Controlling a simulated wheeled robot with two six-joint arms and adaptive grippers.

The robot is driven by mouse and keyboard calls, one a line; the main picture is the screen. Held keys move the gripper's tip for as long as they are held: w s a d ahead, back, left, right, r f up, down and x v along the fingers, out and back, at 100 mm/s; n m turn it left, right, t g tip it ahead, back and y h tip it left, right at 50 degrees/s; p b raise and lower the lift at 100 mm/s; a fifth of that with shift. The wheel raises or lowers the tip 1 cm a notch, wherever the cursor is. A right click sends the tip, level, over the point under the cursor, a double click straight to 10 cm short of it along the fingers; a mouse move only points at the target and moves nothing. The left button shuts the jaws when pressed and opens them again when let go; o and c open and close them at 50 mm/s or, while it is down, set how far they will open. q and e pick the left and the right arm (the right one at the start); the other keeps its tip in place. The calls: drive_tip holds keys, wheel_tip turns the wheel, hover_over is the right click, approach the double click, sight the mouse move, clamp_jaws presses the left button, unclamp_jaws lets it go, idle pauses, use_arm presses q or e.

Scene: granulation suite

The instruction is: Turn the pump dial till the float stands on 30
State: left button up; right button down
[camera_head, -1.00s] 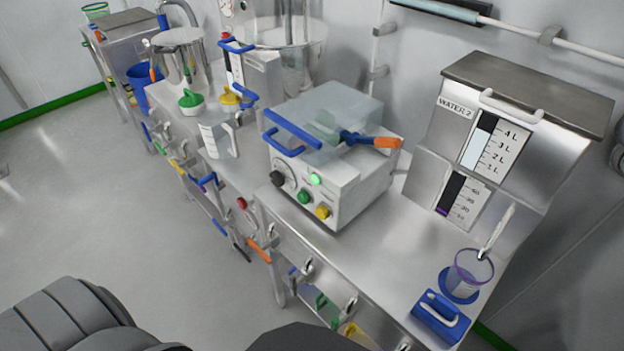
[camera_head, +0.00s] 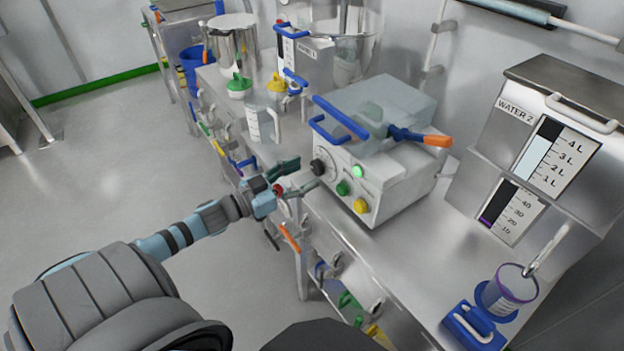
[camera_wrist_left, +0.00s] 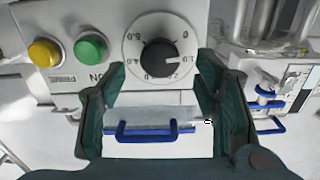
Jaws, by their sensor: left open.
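The pump dial is a black knob (camera_head: 318,167) on the front of the white pump box (camera_head: 375,185). In the left wrist view the knob (camera_wrist_left: 159,57) sits on a round white scale, its numbers upside down; its exact setting is too small to tell. My left gripper (camera_head: 299,175) is open and empty, just in front of the dial. In the wrist view its dark green fingers (camera_wrist_left: 158,88) stand either side of the knob, apart from it. The purple float (camera_head: 487,222) is low on the lower gauge (camera_head: 513,211), near 10. My right gripper is not in view.
Green (camera_head: 342,188) and yellow (camera_head: 361,205) buttons sit beside the dial, with a lit green lamp (camera_head: 358,171) above. A blue-handled lid with an orange-tipped lever (camera_head: 437,141) tops the box. A purple-rimmed beaker (camera_head: 506,291) stands below the WATER 2 tank.

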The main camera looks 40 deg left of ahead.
sight(314, 169)
use_arm(q)
drive_tip(key=x, duration=0.3)
drive_tip(key=shift+w, duration=0.15)
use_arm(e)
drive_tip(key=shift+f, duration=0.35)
use_arm(q)
drive_tip(key=shift+c, duration=0.6)
drive_tip(key=shift+d, duration=0.1)
drive_tip(key=c, duration=1)
